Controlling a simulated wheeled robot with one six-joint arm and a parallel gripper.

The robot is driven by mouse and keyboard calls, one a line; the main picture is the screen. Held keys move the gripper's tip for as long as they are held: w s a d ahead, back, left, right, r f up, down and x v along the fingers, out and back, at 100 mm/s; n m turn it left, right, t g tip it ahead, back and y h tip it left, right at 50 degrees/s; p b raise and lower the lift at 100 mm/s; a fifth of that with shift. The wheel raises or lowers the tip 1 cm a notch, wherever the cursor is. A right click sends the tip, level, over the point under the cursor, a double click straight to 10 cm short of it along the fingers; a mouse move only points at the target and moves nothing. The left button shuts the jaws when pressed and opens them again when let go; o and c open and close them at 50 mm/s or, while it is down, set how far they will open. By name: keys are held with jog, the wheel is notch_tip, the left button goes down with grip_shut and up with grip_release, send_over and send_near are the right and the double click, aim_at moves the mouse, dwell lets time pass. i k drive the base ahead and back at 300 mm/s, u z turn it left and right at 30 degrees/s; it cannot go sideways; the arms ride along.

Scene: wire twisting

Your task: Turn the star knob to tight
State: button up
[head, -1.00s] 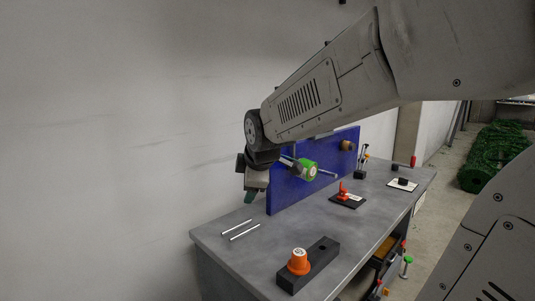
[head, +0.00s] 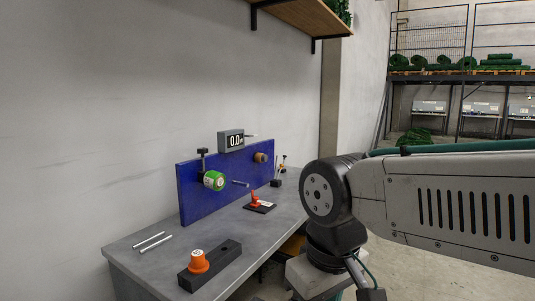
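Several knob-like parts are in view, and I cannot tell for sure which is the star knob. An orange knob (head: 198,262) with a pale marked top stands on a dark block (head: 228,253) at the table's near end. A green round part (head: 214,180) with a pale face is on the blue panel (head: 190,201), beside a black-topped post (head: 202,152). A brown round knob (head: 260,157) is on the panel's far end. My arm's wrist is at the right, clear of all of these. My gripper's fingers are not visible.
The grey table (head: 140,262) holds two metal rods (head: 155,244) and a red-handled clamp (head: 256,199). Small tools stand at the far end. A wooden shelf (head: 290,14) hangs overhead. Open floor is to the right.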

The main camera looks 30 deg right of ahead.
aim_at(203, 150)
jog(key=u, duration=0.25)
jog(key=k, duration=0.25)
jog(key=z, duration=1.45)
jog(key=i, duration=1.25)
jog(key=u, duration=0.9)
jog(key=i, duration=0.5)
jog(key=u, duration=0.6)
